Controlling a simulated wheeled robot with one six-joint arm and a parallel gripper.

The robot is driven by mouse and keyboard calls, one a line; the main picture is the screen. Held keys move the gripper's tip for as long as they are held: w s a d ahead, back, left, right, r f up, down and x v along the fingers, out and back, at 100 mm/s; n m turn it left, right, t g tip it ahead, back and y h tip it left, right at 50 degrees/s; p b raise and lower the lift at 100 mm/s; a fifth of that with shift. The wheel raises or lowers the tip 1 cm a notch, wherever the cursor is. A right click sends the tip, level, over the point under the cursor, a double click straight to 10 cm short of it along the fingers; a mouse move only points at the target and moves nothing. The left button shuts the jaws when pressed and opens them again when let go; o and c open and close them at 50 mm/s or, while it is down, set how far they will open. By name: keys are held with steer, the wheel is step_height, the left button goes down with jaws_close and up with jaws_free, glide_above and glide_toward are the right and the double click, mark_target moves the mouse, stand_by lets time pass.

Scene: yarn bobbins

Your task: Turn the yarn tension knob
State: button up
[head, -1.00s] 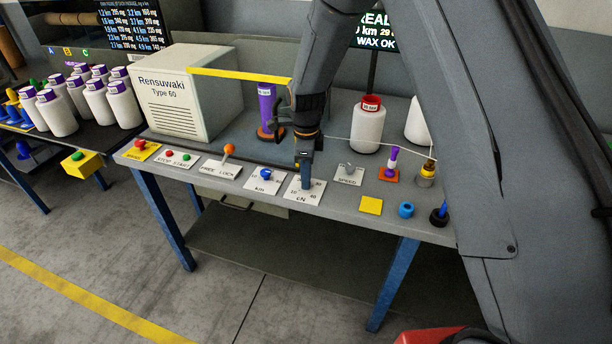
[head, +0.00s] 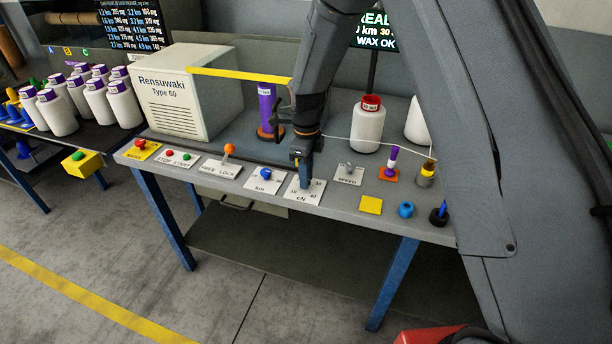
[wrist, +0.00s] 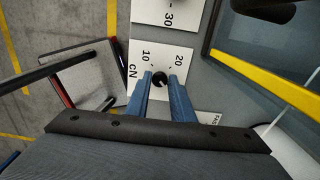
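The yarn tension knob (wrist: 159,79) is a small black knob with a pale mark, on a white plate (wrist: 178,57) printed cN, 10 and 20. In the wrist view the blue fingers of my gripper (wrist: 161,77) stand one on each side of it, closed against its sides as far as I can see. In the head view my gripper (head: 304,183) points down onto the same cN plate (head: 315,193) at the bench's front and hides the knob.
A blue km knob (head: 266,174) sits just left and a grey SPEED knob (head: 348,166) right of the cN plate. An orange-tipped lever (head: 229,150) stands further left. A yellow bar (head: 240,75) crosses above.

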steer(key=o, duration=0.3)
steer(key=shift+o, duration=0.2)
steer(key=shift+r, duration=0.1)
step_height(320, 180, up, 8)
steer(key=b, duration=0.2)
steer(key=s+d+r+n, duration=0.1)
steer(key=s+d+n, duration=0.7)
steer(key=s+n, duration=0.3)
steer(key=s+d+r+n+t, duration=0.1)
steer(key=s+d+n, duration=0.8)
steer(key=s+n, duration=0.2)
steer(key=shift+s+r, duration=0.25)
steer(key=shift+s, duration=0.45)
steer(key=shift+d, duration=0.1)
